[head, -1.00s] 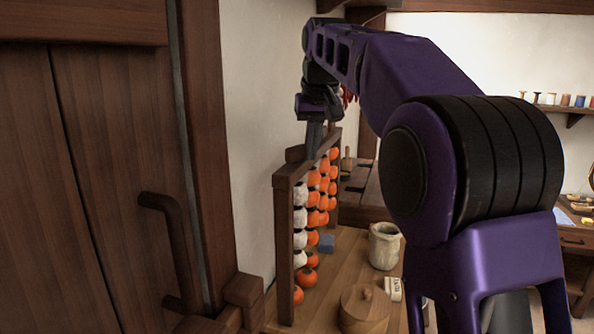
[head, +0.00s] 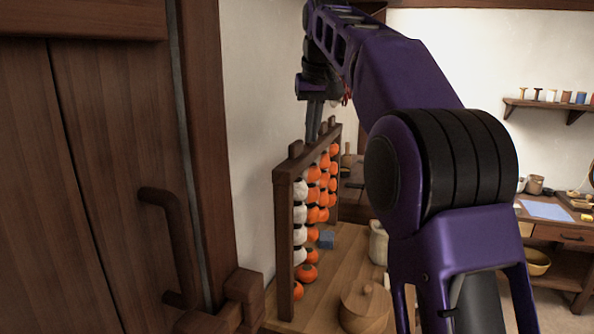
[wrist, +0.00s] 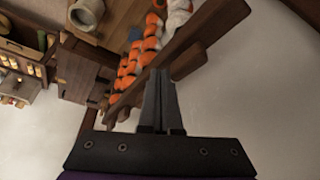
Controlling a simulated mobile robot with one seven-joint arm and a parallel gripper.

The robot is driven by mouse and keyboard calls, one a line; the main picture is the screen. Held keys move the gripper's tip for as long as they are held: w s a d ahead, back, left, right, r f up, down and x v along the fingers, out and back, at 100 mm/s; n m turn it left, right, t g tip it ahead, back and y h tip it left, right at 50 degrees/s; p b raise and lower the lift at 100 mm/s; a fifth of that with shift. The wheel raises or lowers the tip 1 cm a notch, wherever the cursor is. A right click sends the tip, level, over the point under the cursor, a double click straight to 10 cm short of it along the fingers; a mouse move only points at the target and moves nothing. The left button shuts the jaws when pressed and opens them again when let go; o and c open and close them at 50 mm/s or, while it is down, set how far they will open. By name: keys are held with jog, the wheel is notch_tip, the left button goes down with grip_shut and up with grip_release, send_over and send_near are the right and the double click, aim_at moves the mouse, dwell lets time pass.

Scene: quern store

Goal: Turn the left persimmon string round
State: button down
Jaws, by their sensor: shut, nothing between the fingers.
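A dark wooden rack (head: 285,240) stands by the white wall with several persimmon strings hanging from its top beam. The left string (head: 300,214) nearest me shows mostly white-coated fruit, with orange fruit low down. The strings behind it (head: 324,183) look orange; where one string ends and another begins is hard to tell. My gripper (head: 312,138) points down at the top beam, shut and empty, farther along than the near post. In the wrist view, its fingertips (wrist: 158,72) overlap the beam (wrist: 192,45), with white fruit (wrist: 179,18) beyond; contact cannot be told.
Below the rack is a wooden counter (head: 335,278) with a round lidded wooden pot (head: 365,305), a pale jar (head: 378,243) and a small blue-grey block (head: 327,240). A wooden door with a handle (head: 172,245) stands close on the left. A desk (head: 560,230) is at right.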

jog(key=shift+d+r, duration=0.15)
jog(key=shift+r, duration=1.45)
